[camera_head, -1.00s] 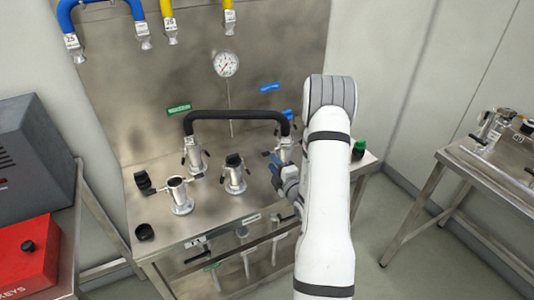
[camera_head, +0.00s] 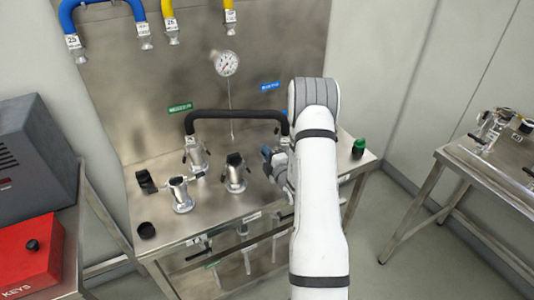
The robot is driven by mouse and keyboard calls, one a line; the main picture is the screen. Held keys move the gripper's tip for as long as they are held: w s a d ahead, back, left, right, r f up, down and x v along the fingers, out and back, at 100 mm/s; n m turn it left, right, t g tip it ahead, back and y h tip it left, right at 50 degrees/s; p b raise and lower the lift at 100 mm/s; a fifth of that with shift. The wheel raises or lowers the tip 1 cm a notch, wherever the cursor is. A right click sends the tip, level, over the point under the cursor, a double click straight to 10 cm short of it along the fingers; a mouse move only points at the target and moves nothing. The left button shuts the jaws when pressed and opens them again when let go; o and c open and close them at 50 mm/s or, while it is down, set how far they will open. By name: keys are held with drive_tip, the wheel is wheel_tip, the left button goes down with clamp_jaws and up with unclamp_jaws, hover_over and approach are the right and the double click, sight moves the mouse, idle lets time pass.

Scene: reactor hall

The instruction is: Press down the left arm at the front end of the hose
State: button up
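A black hose (camera_head: 235,114) arches between two upright metal ports on the steel bench. Its left end sits on the back left port (camera_head: 196,155), where small dark arms show at the coupling. Its right end goes down behind my arm, and the coupling and arms there are mostly hidden. My gripper (camera_head: 270,160) is beside the hose's right end, just right of the middle capped port (camera_head: 235,173). Its fingers are small and partly covered by my white arm, so I cannot tell whether they are open or touch a coupling arm.
An open port (camera_head: 181,195) stands front left, with black caps (camera_head: 146,230) near it. A green-topped item (camera_head: 358,148) stands right of my arm. A red key box (camera_head: 30,255) is at lower left. Blue (camera_head: 105,5) and yellow hoses hang above.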

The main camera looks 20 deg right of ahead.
clamp_jaws()
drive_tip(key=shift+d, duration=0.15)
drive_tip(key=shift+f, duration=0.15)
